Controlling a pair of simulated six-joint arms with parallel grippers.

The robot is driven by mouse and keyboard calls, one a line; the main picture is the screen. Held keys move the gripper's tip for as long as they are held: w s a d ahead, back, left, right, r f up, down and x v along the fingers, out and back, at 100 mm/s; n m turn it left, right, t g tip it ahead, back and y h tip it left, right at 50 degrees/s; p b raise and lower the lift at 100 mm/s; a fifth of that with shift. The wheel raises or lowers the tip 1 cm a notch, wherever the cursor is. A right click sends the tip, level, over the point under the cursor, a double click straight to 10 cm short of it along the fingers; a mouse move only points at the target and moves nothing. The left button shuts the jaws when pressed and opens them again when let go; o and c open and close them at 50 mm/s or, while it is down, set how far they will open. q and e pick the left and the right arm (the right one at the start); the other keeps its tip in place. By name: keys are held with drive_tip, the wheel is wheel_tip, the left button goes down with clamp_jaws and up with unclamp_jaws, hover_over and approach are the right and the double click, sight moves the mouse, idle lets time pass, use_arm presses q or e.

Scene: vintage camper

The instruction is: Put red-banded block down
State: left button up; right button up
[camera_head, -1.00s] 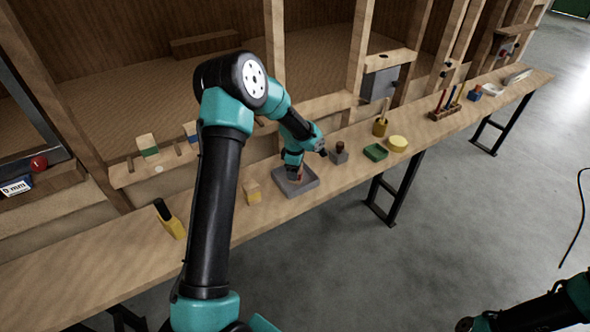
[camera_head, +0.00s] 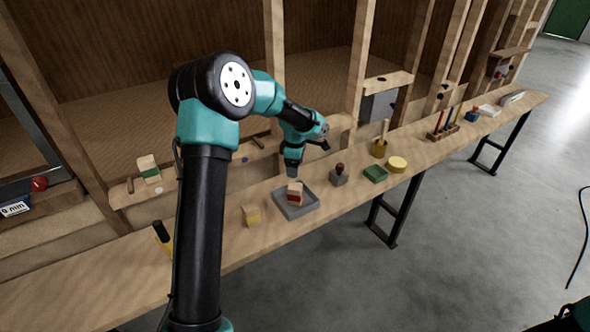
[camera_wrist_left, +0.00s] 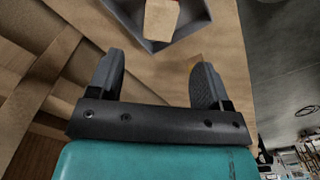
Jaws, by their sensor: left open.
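The red-banded block (camera_head: 295,192) is a pale wooden block with a red band. It stands in the shallow grey tray (camera_head: 303,209) on the workbench. My left gripper (camera_head: 304,165) is above and behind the tray, open and empty, apart from the block. In the left wrist view, the open fingers (camera_wrist_left: 156,82) are clear of the block (camera_wrist_left: 161,19), whose pale top shows in the grey tray (camera_wrist_left: 184,30) near the upper edge. My right gripper is out of view.
A yellow-banded block (camera_head: 252,215) stands left of the tray. A grey block with a dark knob (camera_head: 338,176), a green tray (camera_head: 375,174) and a yellow disc (camera_head: 397,164) are to the right. A green-banded block (camera_head: 148,169) sits on the rear ledge. Wooden posts rise behind the bench.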

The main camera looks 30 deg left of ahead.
use_arm(q)
drive_tip(key=shift+f, duration=0.1)
idle(0.5)
drive_tip(key=s+d+f+m, duration=0.1)
drive_tip(key=d+f+m, duration=0.1)
drive_tip(key=f, duration=0.1)
drive_tip(key=s+d+f+m+h, duration=0.1)
drive_tip(key=d+f+m, duration=0.1)
drive_tip(key=d+f, duration=0.1)
drive_tip(key=s+d+f+m+h, duration=0.1)
drive_tip(key=s+d+f, duration=0.1)
drive_tip(key=f, duration=0.2)
drive_tip(key=shift+d+f+m, duration=0.25)
drive_tip(key=shift+d+m, duration=0.05)
drive_tip(key=shift+m, duration=0.1)
drive_tip(key=s+d+f+m+h, duration=0.1)
drive_tip(key=s+d+f+m, duration=0.5)
drive_tip(key=s, duration=0.5)
drive_tip(key=s+d+f+m, duration=0.7)
drive_tip(key=s+f+m, duration=0.1)
drive_tip(key=s, duration=0.3)
drive_tip(key=shift+s+f+t+h, duration=0.15)
drive_tip(key=shift+f+t+h, duration=0.25)
drive_tip(key=shift+f, duration=0.1)
